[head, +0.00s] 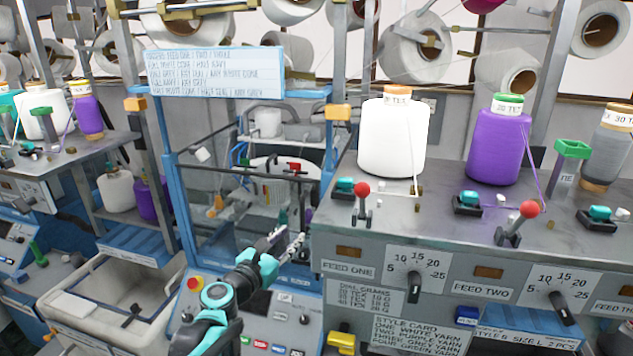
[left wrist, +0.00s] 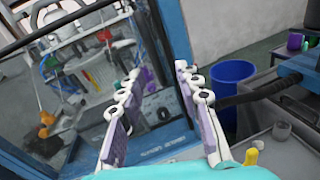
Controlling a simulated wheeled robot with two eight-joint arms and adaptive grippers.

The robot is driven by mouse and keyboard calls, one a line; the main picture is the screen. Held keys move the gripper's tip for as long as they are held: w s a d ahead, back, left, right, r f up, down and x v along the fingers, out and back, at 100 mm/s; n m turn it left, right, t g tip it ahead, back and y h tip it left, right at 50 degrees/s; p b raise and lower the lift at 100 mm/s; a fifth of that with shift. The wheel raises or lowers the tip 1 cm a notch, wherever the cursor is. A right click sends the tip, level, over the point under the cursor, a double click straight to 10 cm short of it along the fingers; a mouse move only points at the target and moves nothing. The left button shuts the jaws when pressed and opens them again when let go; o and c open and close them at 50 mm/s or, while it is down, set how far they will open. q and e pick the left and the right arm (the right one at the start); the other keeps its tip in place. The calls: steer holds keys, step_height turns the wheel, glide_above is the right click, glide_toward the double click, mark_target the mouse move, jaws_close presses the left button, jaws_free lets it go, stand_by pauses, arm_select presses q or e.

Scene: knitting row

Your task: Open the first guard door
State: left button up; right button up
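The first guard door (head: 238,205) is a clear panel in a blue frame, left of the feed one counter in the head view. Knitting parts show through it. It looks closed, though its right edge is partly hidden. My left gripper (head: 287,241) is in front of the lower right part of the door. In the left wrist view its fingers (left wrist: 158,75) are spread apart with nothing between them, and the blue door frame (left wrist: 173,45) stands beyond. I cannot tell whether a finger touches the door. My right gripper is not in view.
A control panel with a red button (head: 195,283) sits below the door. To the right, the counter holds a white cone (head: 393,135), a purple cone (head: 498,145) and red-knobbed levers. A grey bin (head: 110,290) stands left. A blue bucket (left wrist: 232,88) stands on the floor.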

mark_target(301, 218)
arm_select(q)
steer(key=shift+n+t, duration=0.3)
steer(key=shift+n, duration=0.5)
steer(key=x, duration=0.6)
steer(key=r+x, duration=0.1)
steer(key=x, duration=0.1)
steer(key=shift+w+a, duration=0.1)
steer(key=shift+w, duration=0.4)
jaws_close()
